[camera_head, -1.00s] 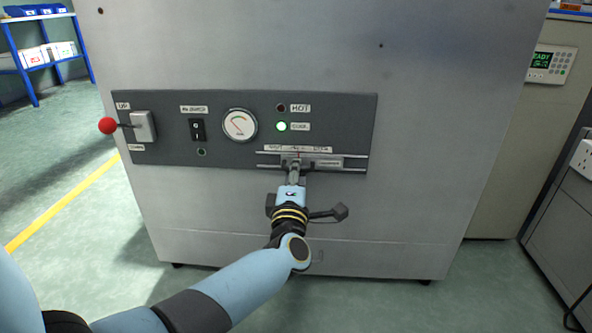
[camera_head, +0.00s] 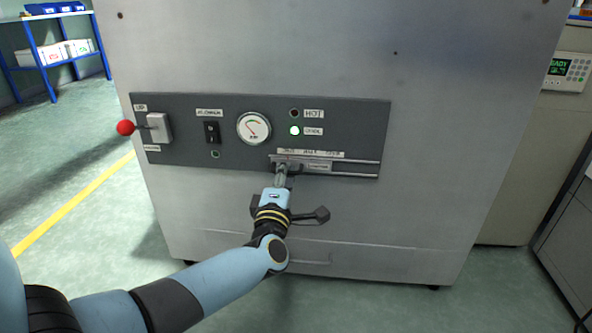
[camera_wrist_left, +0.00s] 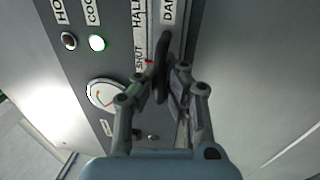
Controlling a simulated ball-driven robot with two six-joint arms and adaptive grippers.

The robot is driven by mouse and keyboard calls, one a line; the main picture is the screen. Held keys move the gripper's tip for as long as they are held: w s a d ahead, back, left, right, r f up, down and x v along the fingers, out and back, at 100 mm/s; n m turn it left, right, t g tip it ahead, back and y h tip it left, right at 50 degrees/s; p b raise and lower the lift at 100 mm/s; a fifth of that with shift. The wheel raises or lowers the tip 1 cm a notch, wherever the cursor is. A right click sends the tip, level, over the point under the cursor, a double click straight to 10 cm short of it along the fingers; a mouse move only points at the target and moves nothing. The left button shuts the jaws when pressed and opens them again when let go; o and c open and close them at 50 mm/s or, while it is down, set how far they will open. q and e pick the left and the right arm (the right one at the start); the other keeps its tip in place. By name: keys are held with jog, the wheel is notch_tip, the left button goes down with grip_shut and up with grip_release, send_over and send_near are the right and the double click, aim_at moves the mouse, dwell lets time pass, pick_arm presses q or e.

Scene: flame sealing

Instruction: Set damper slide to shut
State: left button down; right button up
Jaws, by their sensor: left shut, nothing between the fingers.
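The damper slide (camera_head: 320,167) runs on rails along the bottom of the dark control panel. Its labelled plate sits toward the left part of the rails, below a position strip (camera_head: 310,153). My left gripper (camera_head: 283,170) is shut at the slide's left end, with nothing held between its fingers. In the left wrist view the fingertips (camera_wrist_left: 164,78) are at a dark upright handle (camera_wrist_left: 163,60) of the slide. A small red pointer (camera_wrist_left: 150,62) shows beside the SHUT label (camera_wrist_left: 139,59). The fingers partly hide the handle. My right gripper is not in view.
The panel also carries a red-knobbed lever (camera_head: 126,127), a black switch (camera_head: 212,132), a round gauge (camera_head: 253,129) and a lit green lamp (camera_head: 295,130). A blue shelf (camera_head: 48,55) stands at the back left. Floor at the left is clear.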

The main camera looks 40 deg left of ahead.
pick_arm(q)
jog(key=c, duration=2)
grip_release()
jog(key=shift+s+a+f, duration=0.1)
jog(key=shift+s+f, duration=0.05)
jog(key=shift+s, duration=0.05)
jog(key=o, duration=0.6)
jog(key=shift+s, duration=0.1)
jog(key=shift+s+a, duration=0.1)
jog(key=shift+a, duration=0.1)
jog(key=shift+d, duration=0.1)
jog(key=v, duration=1.2)
